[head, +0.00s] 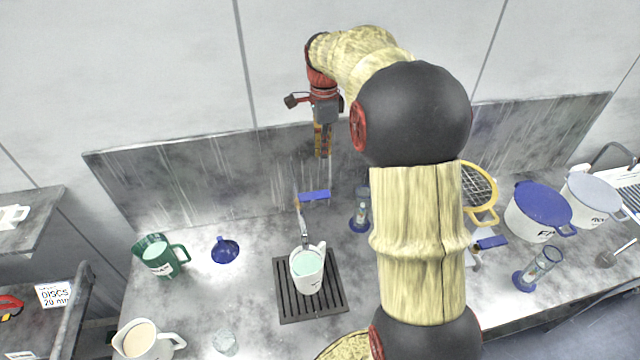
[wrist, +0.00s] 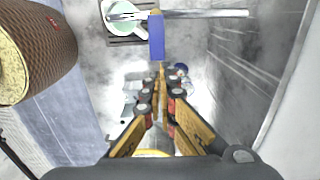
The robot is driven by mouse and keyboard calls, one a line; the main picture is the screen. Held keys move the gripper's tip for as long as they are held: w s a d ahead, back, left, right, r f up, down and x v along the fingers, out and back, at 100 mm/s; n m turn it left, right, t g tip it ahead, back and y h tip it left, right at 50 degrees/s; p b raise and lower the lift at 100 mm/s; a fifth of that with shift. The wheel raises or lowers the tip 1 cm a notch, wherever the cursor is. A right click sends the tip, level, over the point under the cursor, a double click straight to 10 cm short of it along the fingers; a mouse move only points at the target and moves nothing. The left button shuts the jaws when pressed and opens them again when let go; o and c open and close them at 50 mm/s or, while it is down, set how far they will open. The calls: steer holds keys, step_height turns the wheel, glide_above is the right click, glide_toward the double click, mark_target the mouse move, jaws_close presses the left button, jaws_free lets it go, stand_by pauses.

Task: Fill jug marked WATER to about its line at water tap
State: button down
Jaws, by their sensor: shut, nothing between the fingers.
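A white jug (head: 307,273) stands upright on a dark slotted drain grate (head: 283,302), under the spout of the water tap (head: 299,207). Its label is too small to read. Pale greenish liquid shows inside it; its fill line cannot be made out. The tap has a blue lever (head: 315,195). In the wrist view the jug (wrist: 121,17) is at the top, with the blue lever (wrist: 156,38) beside it. My gripper (head: 322,156) is shut and empty, above and behind the lever, apart from it. Its fingertips also show in the wrist view (wrist: 162,68).
A green jug (head: 160,256) and a blue funnel (head: 225,250) stand left of the grate. A white jug with beige liquid (head: 141,340) is at front left. Blue-based glass cylinders (head: 361,212) and lidded pots (head: 538,211) stand right. A splashback (head: 200,180) runs behind.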

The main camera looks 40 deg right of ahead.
mark_target(323, 192)
step_height(323, 192, down, 14)
steer(key=shift+p, duration=1)
